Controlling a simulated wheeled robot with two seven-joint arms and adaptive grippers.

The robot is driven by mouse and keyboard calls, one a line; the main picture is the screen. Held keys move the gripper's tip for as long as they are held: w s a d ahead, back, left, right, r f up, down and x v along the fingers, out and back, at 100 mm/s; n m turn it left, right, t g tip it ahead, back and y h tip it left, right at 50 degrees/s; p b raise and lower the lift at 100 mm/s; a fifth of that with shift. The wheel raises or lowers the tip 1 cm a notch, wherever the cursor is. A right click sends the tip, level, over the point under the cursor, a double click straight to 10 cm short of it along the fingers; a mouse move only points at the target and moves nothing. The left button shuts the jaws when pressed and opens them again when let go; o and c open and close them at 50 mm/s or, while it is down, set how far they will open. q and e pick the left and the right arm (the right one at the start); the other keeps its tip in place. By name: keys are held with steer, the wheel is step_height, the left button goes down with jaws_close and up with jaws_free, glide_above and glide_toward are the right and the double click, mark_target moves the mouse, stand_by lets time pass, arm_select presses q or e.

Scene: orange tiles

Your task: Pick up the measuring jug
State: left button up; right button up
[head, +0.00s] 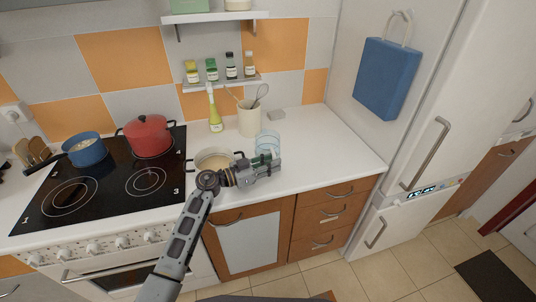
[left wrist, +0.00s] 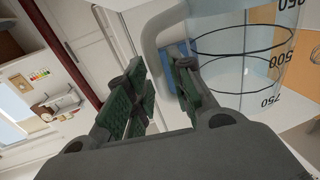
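The measuring jug (head: 267,138) is clear and stands upright on the white counter, right of the cream pot. In the left wrist view the clear jug (left wrist: 240,45) fills the upper right, with black rings and volume numbers. Its pale handle (left wrist: 152,45) curves down into the gap between my fingers. My left gripper (head: 272,161) is at the near side of the jug and hides its lower part. In the left wrist view my left gripper (left wrist: 160,92) has its green-padded fingers apart, one on either side of the handle. My right gripper is not in view.
The cream pot (head: 214,159) stands close beside my left wrist. Behind are a utensil holder (head: 249,119) and an oil bottle (head: 214,112). A red pot (head: 148,136) and a blue pan (head: 85,151) sit on the black hob. The counter (head: 325,145) to the right is clear.

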arm_select(q)
steer(key=shift+w+d, duration=0.25)
steer(key=shift+d, duration=0.2)
jaws_close()
stand_by(0.3)
